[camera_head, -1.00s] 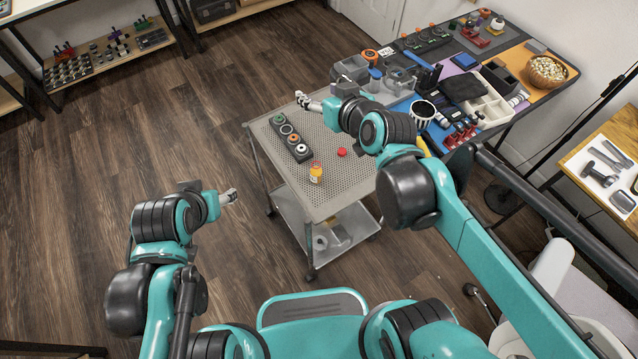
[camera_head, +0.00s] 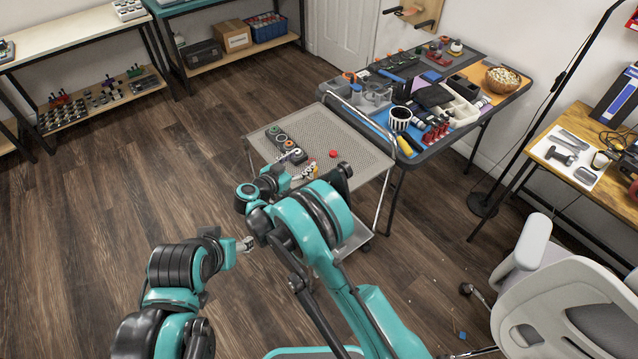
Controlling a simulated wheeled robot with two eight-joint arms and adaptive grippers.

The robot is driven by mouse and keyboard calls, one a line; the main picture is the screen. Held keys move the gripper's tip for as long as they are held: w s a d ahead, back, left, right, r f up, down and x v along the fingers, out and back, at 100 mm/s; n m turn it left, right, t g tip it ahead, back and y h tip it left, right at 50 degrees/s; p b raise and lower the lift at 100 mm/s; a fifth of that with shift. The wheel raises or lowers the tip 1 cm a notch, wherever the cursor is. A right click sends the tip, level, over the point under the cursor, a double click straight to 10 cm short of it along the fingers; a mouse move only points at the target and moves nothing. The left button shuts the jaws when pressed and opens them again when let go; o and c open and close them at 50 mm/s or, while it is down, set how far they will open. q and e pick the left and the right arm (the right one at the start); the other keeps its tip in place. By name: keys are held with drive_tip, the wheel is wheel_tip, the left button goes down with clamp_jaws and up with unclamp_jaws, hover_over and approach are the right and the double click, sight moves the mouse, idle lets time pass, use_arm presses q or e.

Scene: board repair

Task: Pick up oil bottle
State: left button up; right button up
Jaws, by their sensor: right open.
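The small yellow-orange oil bottle (camera_head: 313,168) stands on the perforated top of the grey cart (camera_head: 350,130). My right gripper (camera_head: 305,173) is open at the bottle, with its fingers pointing right towards it. The wrist hides part of the cart around there, and I cannot tell whether the fingers touch the bottle. My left gripper (camera_head: 247,244) hangs over the floor at the cart's front left, away from the bottle. Its fingers are too small to judge.
A red round cap (camera_head: 333,154) lies on the cart behind the bottle. A dark holder with several ringed parts (camera_head: 281,140) lies to the left. A crowded worktable (camera_head: 412,148) stands behind right, and a grey chair (camera_head: 540,300) stands at the right. Open floor lies left.

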sight(312, 173)
drive_tip(key=shift+g, duration=0.7)
drive_tip(key=s+f, duration=0.1)
drive_tip(key=f, duration=0.1)
drive_tip(key=s+f, duration=0.2)
drive_tip(key=f, duration=0.1)
drive_tip(key=shift+f, duration=0.3)
drive_tip(key=x, duration=0.1)
drive_tip(key=b+x, duration=0.1)
drive_tip(key=shift+w+d+f, duration=0.1)
drive_tip(key=shift+d+f, duration=0.05)
drive_tip(key=shift+f, duration=0.2)
drive_tip(key=b+x, duration=0.1)
drive_tip(key=x, duration=0.1)
drive_tip(key=b+x, duration=0.1)
drive_tip(key=x, duration=0.1)
drive_tip(key=shift+w, duration=0.35)
drive_tip(key=shift+w+d+f, duration=0.1)
drive_tip(key=shift+w+d, duration=0.05)
drive_tip(key=shift+w, duration=0.2)
use_arm(q)
drive_tip(key=f, duration=0.3)
drive_tip(key=shift+s+d+f, duration=0.1)
drive_tip(key=shift+s+d, duration=0.05)
drive_tip(key=shift+s, duration=0.25)
use_arm(e)
drive_tip(key=shift+c, duration=1.1)
drive_tip(key=c, duration=1.1)
